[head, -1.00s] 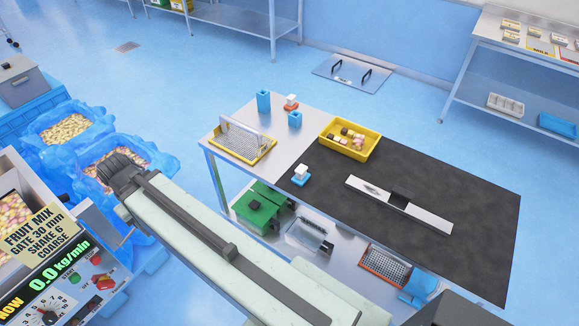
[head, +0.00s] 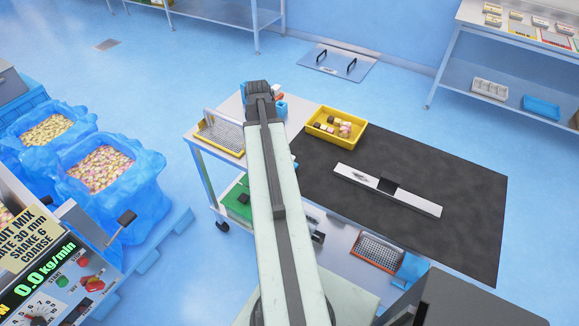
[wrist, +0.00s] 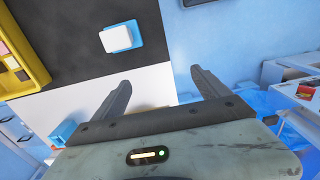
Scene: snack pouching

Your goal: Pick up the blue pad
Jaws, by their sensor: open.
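The blue pad (wrist: 138,28) shows in the wrist view at top centre, with a white block on top of it. It lies on the black mat (wrist: 85,20), near the table's edge. In the head view my arm hides most of it. My gripper (wrist: 161,75) is open and empty in the wrist view. Its fingers are apart over the table's edge, lower in the picture than the pad and not touching it. In the head view the fingers are hidden behind my arm.
A yellow tray (head: 357,146) of small coloured pieces stands on the mat. A blue block (head: 282,108) and a yellow-framed rack (head: 219,140) are on the bare steel part. A long metal bar (head: 360,183) lies on the mat; the mat's far right is clear.

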